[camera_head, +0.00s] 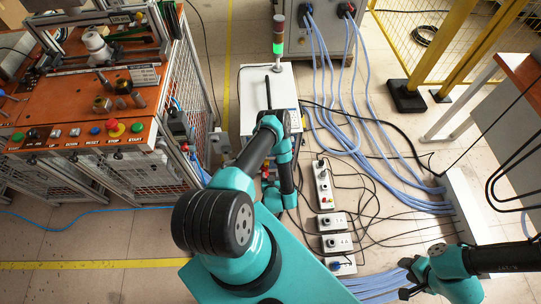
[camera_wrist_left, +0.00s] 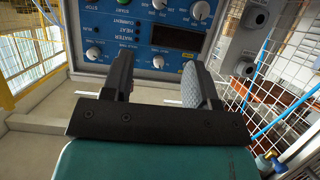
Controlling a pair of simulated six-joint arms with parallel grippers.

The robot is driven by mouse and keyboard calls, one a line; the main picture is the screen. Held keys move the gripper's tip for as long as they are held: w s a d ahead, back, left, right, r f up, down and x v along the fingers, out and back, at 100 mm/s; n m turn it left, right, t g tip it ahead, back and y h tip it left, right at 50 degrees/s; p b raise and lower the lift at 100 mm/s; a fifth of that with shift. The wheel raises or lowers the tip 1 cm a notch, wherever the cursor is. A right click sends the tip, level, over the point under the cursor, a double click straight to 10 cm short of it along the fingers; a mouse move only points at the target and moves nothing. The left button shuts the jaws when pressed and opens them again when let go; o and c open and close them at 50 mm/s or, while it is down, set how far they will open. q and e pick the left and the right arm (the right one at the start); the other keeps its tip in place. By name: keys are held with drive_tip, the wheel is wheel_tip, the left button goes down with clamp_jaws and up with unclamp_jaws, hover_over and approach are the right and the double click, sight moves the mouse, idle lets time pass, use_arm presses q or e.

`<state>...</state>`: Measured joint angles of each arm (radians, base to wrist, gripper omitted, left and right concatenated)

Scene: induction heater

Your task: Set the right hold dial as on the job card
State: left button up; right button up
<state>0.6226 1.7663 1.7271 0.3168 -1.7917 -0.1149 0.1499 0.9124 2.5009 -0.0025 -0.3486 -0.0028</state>
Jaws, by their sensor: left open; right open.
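In the left wrist view, a blue control panel (camera_wrist_left: 176,35) with upside-down lettering and several white dials faces my left gripper (camera_wrist_left: 158,66). The gripper is open, its two dark fingers apart with nothing between them. One white dial (camera_wrist_left: 158,62) shows in the gap between the fingers, and another (camera_wrist_left: 94,53) lies left of the left finger. Contact cannot be judged. I cannot tell which dial is the right hold dial; the right finger covers part of the panel. My right gripper (camera_head: 405,280) is open and empty at the lower right, away from the heater. No job card is readable.
The heater's white cabinet (camera_head: 286,80) stands behind my left arm, with a signal tower (camera_head: 278,42) lit green. Blue hoses (camera_head: 385,150) and small boxes (camera_head: 334,222) lie on the floor. An orange workstation (camera_head: 70,95) stands at left and a yellow frame (camera_head: 436,50) at right.

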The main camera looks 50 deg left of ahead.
use_arm(q)
drive_tip(key=shift+w+a, duration=0.1)
drive_tip(key=x, duration=1.7)
drive_tip(key=shift+f, duration=0.2)
drive_tip(key=shift+a, duration=0.1)
drive_tip(key=c, duration=0.9)
